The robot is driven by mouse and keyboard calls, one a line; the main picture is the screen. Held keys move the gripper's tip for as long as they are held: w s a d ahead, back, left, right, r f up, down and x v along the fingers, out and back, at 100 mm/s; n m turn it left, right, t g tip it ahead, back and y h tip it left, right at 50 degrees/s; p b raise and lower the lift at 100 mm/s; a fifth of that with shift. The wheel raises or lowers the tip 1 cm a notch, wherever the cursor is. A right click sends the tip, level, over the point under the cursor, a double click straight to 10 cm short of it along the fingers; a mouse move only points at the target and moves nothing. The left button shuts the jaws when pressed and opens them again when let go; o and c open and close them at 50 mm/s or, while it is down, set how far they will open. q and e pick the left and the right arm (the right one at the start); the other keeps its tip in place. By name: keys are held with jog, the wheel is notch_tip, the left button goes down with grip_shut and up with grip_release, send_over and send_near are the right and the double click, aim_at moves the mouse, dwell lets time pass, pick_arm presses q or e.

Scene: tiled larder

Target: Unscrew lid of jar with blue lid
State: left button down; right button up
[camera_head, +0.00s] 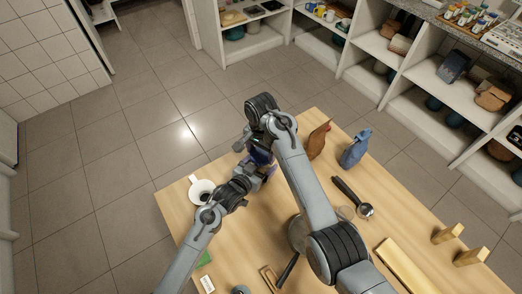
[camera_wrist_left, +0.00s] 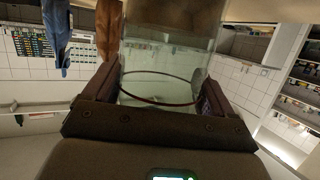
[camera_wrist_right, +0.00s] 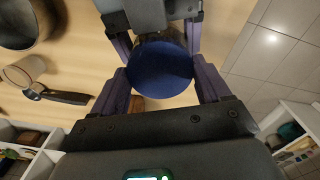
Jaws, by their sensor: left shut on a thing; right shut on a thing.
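The jar is clear glass (camera_wrist_left: 165,75) and stands between the fingers of my left gripper (camera_wrist_left: 155,95) in the left wrist view. My left gripper is shut on the jar's body from the side. The blue lid (camera_wrist_right: 160,76) is round and shows from above in the right wrist view. My right gripper (camera_wrist_right: 162,65) has its fingers on both sides of the lid and is shut on it. In the head view both grippers meet over the table's far part, my right one (camera_head: 258,150) above my left. They hide most of the jar there. I cannot tell how far the lid is turned.
A white mug (camera_head: 198,189) stands left of the grippers. A brown bag (camera_head: 318,141) and a blue bag (camera_head: 356,149) stand to the right. A black-handled ladle (camera_head: 352,198), a pan (camera_head: 298,233), a wooden board (camera_head: 400,268) and wooden pegs (camera_head: 447,234) occupy the wooden table (camera_head: 385,228).

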jog(key=shift+c, duration=0.7)
jog(key=n, duration=1)
jog(key=shift+r, duration=0.1)
